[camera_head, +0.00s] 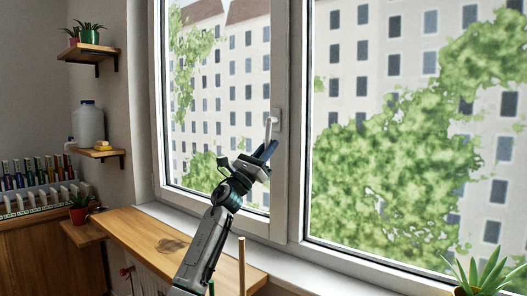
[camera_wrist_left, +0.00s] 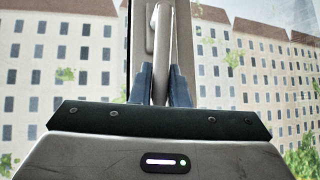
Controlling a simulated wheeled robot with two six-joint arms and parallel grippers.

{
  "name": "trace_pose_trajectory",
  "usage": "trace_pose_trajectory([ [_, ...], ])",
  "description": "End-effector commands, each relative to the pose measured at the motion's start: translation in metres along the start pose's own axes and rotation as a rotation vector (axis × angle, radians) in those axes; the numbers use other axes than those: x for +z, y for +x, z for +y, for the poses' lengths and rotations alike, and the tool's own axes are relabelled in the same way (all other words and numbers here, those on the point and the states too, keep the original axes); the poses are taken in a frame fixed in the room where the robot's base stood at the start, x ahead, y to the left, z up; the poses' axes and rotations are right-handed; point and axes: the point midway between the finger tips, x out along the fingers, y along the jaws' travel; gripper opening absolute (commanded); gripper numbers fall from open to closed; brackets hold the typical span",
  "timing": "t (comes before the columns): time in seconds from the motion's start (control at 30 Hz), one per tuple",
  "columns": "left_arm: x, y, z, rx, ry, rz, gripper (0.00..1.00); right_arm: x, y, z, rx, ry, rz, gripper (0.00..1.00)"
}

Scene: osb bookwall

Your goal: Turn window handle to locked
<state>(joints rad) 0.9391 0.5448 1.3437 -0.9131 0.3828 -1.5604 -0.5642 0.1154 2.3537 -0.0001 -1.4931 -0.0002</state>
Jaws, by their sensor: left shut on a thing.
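The window handle (camera_head: 269,130) is a light lever on the middle frame post of the window (camera_head: 285,190). It points downward with a slight tilt in the head view. My left gripper (camera_head: 265,151) is at the handle's lower end. In the left wrist view, the two dark fingers of my left gripper (camera_wrist_left: 161,88) stand on either side of the handle (camera_wrist_left: 161,45) and are shut on it. The handle's base plate (camera_wrist_left: 150,32) shows behind it. The part of the lever low between the fingers is partly hidden. My right gripper is in neither view.
A wooden worktop (camera_head: 140,240) lies below the window at the left. The white sill (camera_head: 330,276) runs under the panes. A green plant (camera_head: 485,272) stands at the lower right. Small shelves (camera_head: 100,152) with a jug (camera_head: 88,122) are on the left wall.

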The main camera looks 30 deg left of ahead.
Motion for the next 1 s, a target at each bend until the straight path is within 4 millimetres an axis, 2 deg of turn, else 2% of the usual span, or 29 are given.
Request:
trace_pose_trajectory([
  [0.27,-0.0012,0.0012,-0.0072,0.058,-0.06,-0.016,0.0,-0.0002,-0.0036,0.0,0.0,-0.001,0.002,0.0],
  [0.77,-0.0012,0.0015,-0.008,0.07,-0.073,-0.019,0.0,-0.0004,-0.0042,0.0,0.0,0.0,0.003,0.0],
  [0.8,-0.0012,0.0015,-0.0081,0.069,-0.073,-0.019,0.21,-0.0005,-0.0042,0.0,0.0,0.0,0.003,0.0],
  [0.87,-0.0011,0.0015,-0.008,0.069,-0.072,-0.019,0.33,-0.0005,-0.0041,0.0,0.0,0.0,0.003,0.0],
  [0.9,-0.0011,0.0015,-0.008,0.069,-0.072,-0.019,0.37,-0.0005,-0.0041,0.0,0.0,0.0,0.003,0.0],
  [1.0,-0.001,0.0015,-0.0079,0.069,-0.071,-0.019,0.37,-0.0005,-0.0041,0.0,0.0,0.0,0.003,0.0],
])
